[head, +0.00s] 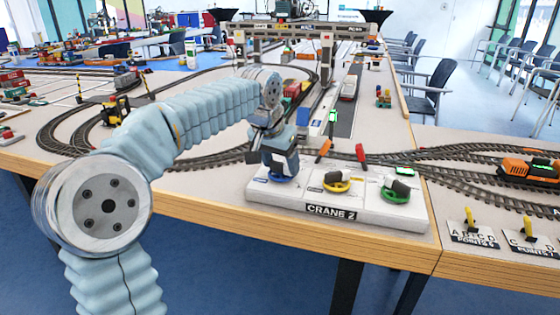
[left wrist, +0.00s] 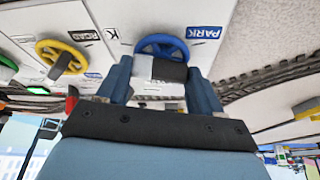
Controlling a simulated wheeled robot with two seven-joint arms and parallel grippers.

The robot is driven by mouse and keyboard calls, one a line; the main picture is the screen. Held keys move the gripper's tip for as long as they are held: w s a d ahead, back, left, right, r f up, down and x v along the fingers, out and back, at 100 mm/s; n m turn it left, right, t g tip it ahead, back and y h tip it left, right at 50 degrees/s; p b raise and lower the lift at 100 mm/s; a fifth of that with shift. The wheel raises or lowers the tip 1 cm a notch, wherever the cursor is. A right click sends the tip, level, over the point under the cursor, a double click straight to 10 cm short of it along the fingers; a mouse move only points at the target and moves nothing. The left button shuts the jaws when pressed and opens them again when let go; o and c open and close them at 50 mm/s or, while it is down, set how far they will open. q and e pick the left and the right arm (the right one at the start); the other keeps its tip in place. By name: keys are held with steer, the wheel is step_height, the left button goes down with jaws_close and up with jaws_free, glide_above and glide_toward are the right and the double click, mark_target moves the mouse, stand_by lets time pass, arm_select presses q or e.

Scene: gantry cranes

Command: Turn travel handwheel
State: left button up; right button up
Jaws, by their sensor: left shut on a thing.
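My left gripper (head: 281,160) points down at the left end of the white CRANE 2 panel (head: 318,199). It is shut on the blue handwheel (head: 282,178), most of which it hides in the head view. In the left wrist view, my left fingers (left wrist: 160,72) stand on either side of the black and white grip across the blue handwheel (left wrist: 162,41). A PARK label lies beside this wheel. A yellow handwheel (head: 337,184) and a green handwheel (head: 396,190) with dark grips sit to its right in the head view. My right gripper is not in view.
Red-orange levers (head: 324,150) stand behind the panel near the rails. A gantry crane (head: 300,35) spans the tracks at the back. Point levers (head: 469,222) and an orange locomotive (head: 527,170) are at the right. The panel sits close to the table's front edge.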

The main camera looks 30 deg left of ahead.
arm_select(q)
steer(key=n+y, duration=0.1)
steer(key=n, duration=0.2)
steer(key=shift+d+r+n+p, duration=0.1)
steer(key=shift+n+p, duration=0.25)
steer(key=shift+n, duration=0.05)
steer(key=n+y, duration=0.1)
steer(key=n, duration=0.2)
steer(key=shift+n+g+y+p, duration=0.3)
steer(key=shift+g+y, duration=0.1)
steer(key=n+y, duration=0.1)
steer(key=n, duration=0.2)
steer(key=shift+w+d+g, duration=0.1)
steer(key=shift+g, duration=0.3)
steer(key=shift+n+g, duration=0.5)
steer(key=shift+n, duration=1)
steer(key=o, duration=1.1)
steer(key=shift+c, duration=0.2)
